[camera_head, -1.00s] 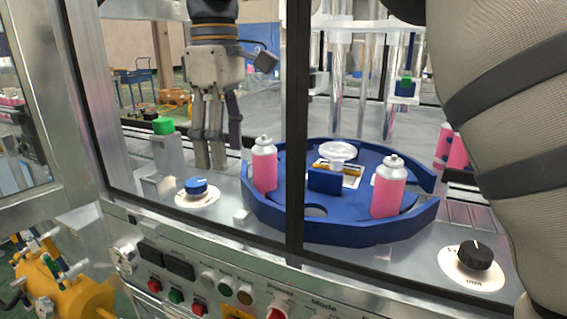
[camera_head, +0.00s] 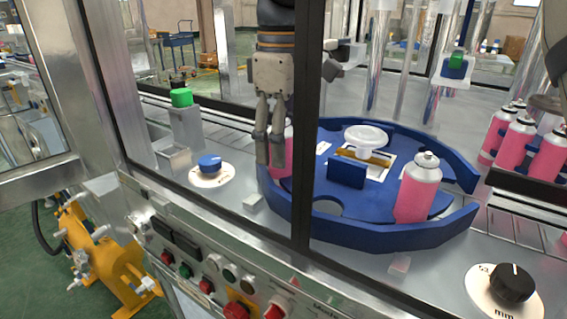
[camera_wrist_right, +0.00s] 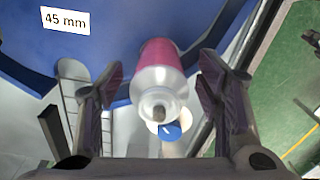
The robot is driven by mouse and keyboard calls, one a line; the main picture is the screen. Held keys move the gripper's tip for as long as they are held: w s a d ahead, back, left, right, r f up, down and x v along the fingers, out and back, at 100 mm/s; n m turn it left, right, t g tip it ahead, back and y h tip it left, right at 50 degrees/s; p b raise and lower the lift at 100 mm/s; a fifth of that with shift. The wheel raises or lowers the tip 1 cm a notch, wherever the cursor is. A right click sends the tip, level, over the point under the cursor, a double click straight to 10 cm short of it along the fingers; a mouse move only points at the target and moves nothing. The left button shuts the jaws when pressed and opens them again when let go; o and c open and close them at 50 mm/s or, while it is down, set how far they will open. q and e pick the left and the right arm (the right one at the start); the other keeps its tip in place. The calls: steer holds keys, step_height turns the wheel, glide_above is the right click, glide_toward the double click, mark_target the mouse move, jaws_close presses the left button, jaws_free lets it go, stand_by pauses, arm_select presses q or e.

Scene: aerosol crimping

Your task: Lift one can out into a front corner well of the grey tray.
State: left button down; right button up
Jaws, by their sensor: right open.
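A pink can with a silver top (camera_head: 285,160) stands at the left side of the blue round turntable (camera_head: 345,232), partly hidden behind my right gripper (camera_head: 270,150) and the dark window post. In the right wrist view the same can (camera_wrist_right: 162,62) lies between the open, spread fingers of my right gripper (camera_wrist_right: 160,82), nozzle end toward the camera. I see gaps on both sides of it. A second pink can (camera_head: 418,190) stands upright at the turntable's right side. The left gripper is out of view. I see no grey tray.
A dark window post (camera_head: 310,120) crosses the head view. A blue knob (camera_head: 210,163), a green button on a block (camera_head: 181,98) and a black knob (camera_head: 512,282) flank the turntable. Several pink cans (camera_head: 515,140) stand at the far right. A white disc (camera_head: 366,137) sits mid-turntable.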

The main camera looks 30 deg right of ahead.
steer(key=shift+f, duration=0.7)
steer(key=c, duration=1.2)
steer(key=shift+r, duration=0.1)
